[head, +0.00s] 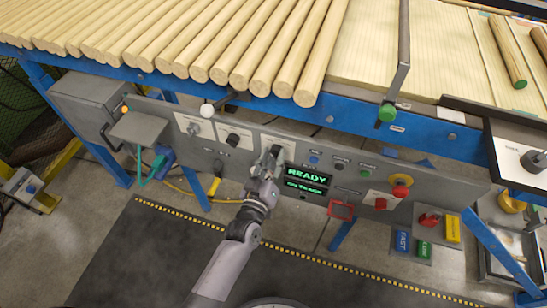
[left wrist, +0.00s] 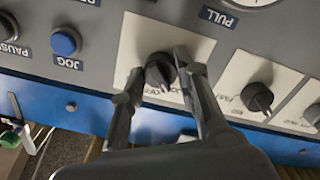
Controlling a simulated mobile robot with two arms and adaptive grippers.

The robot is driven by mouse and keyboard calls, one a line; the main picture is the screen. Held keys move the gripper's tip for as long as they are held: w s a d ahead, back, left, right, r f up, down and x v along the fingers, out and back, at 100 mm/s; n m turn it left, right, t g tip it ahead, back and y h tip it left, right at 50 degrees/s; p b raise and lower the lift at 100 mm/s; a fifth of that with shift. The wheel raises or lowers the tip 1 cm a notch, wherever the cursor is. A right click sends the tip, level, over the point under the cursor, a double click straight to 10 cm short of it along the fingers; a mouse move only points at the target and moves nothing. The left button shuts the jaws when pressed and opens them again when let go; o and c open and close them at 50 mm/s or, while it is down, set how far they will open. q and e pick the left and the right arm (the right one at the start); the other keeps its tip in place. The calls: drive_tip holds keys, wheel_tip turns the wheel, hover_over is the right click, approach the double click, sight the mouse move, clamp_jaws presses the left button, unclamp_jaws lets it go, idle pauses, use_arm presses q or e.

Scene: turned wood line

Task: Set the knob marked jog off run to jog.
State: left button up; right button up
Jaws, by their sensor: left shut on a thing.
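The black knob (left wrist: 159,73) sits on a white plate (left wrist: 200,46) in the left wrist view. Part of its lettering shows and seems to include OFF; my fingers hide the rest. My left gripper (left wrist: 158,62) has one finger on each side of the knob and is shut on it. In the head view my left gripper (head: 271,160) reaches up to the same white plate (head: 291,145) on the grey panel, left of the READY display (head: 306,175), and mostly covers the knob. I cannot tell which mark the knob points to. My right gripper is not in view.
A similar black knob (left wrist: 257,97) is on the neighbouring plate. A blue button (left wrist: 65,42) labelled JOG is on the other side. A red emergency button (head: 401,190) is farther right on the panel. Wooden rods (head: 180,45) lie above the blue rail (head: 225,92).

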use_arm(q)
drive_tip(key=shift+n, duration=0.3)
drive_tip(key=o, duration=1.2)
drive_tip(key=shift+c, duration=0.2)
drive_tip(key=shift+s, duration=0.1)
drive_tip(key=v, duration=1.2)
